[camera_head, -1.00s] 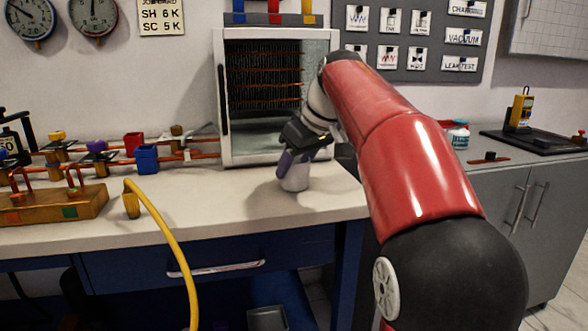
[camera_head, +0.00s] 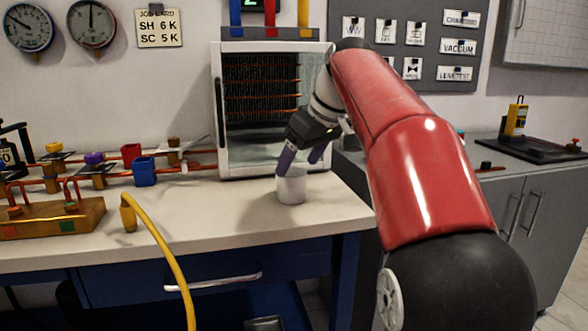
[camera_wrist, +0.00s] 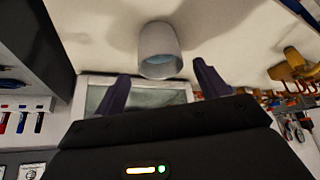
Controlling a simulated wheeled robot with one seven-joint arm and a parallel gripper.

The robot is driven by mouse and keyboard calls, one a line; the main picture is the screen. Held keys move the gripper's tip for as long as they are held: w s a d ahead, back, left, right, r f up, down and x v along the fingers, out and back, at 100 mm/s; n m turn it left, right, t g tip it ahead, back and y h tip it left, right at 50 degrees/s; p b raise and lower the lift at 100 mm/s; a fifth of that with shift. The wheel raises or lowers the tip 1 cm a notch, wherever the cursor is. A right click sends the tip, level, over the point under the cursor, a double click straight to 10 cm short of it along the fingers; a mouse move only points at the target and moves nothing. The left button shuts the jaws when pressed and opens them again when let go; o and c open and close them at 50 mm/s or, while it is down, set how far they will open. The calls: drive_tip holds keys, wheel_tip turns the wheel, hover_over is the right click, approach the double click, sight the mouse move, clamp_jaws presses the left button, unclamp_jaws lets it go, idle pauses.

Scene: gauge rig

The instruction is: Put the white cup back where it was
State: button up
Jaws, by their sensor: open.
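The white cup (camera_head: 291,187) stands upright on the pale bench top near its right end, in front of the glass-fronted cabinet. My gripper (camera_head: 302,160) is just above and behind the cup, its dark purple fingers apart. In the wrist view the cup (camera_wrist: 158,48) shows beyond the open fingertips (camera_wrist: 160,80), with nothing held between them. The cup appears free of the fingers.
The glass-fronted cabinet (camera_head: 231,130) stands close behind my gripper. A yellow hose (camera_head: 160,230) curves over the bench front at left. Copper pipes with coloured valves (camera_head: 131,153) and a brass block (camera_head: 40,220) take up the left side. The bench between hose and cup is clear.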

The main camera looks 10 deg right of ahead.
drive_tip(key=p+v, duration=0.1)
drive_tip(key=v, duration=0.6)
drive_tip(key=shift+s, duration=0.2)
drive_tip(key=s+a+f+m+h, duration=0.1)
drive_tip(key=s+f+m, duration=0.2)
drive_tip(key=s+f, duration=0.8)
drive_tip(key=s+a+f+m+h, duration=0.2)
drive_tip(key=s+f+m, duration=0.1)
drive_tip(key=s+f, duration=0.9)
wheel_tip(320, 180, down, 5)
drive_tip(key=shift+s+f+t, duration=0.1)
drive_tip(key=shift+s+t, duration=0.2)
